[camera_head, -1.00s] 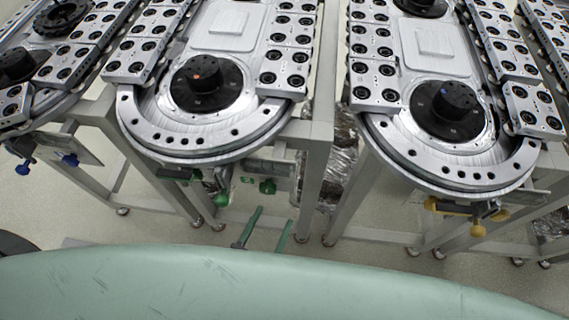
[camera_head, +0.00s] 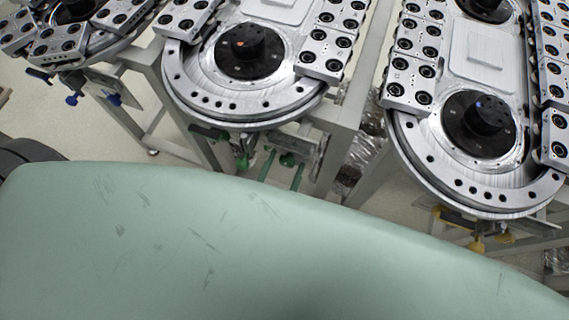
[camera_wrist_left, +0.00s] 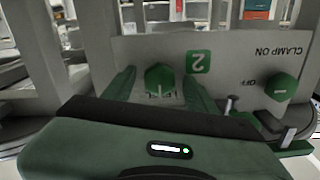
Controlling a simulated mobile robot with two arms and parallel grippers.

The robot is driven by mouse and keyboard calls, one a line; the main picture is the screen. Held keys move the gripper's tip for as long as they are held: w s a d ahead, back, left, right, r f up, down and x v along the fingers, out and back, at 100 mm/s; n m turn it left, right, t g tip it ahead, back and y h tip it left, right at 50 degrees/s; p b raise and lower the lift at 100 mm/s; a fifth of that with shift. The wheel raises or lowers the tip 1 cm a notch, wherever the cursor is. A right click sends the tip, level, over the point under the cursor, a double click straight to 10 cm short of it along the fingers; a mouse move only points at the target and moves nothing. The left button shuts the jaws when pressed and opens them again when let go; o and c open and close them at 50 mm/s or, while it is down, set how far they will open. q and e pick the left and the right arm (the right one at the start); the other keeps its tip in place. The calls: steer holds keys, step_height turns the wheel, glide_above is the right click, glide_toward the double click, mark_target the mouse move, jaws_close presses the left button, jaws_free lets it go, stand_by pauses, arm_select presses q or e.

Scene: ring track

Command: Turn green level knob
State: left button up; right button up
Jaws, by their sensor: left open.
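A green knob (camera_wrist_left: 159,79) sits on a grey plate (camera_wrist_left: 230,52) under the middle ring track, beside a green label reading 2. My left gripper (camera_wrist_left: 161,73) is open, with one finger on either side of this knob; whether they touch it cannot be told. A second green knob (camera_wrist_left: 281,87) is to the right, by the words OFF and CLAMP ON. In the head view the left gripper (camera_head: 285,160) shows as two thin green fingers reaching under the track, near a green knob (camera_head: 288,160). Which knob is the level knob cannot be read. My right gripper is not in view.
The middle track's round end (camera_head: 240,103) overhangs the knobs. Another track (camera_head: 490,187) with yellow knobs (camera_head: 477,245) stands at right, and one with blue knobs (camera_head: 72,99) at left. Grey frame legs (camera_head: 205,150) flank the plate. My pale green body fills the foreground.

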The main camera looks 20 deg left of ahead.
arm_select(q)
jaws_close()
steer(key=shift+n, duration=0.3)
steer(key=shift+r+n+p, duration=0.1)
steer(key=shift+n+p, duration=0.3)
steer(key=shift+n, duration=0.5)
steer(key=n, duration=0.2)
steer(key=shift+n+p, duration=0.3)
steer(key=n, duration=0.3)
steer(key=shift+n, duration=1.9)
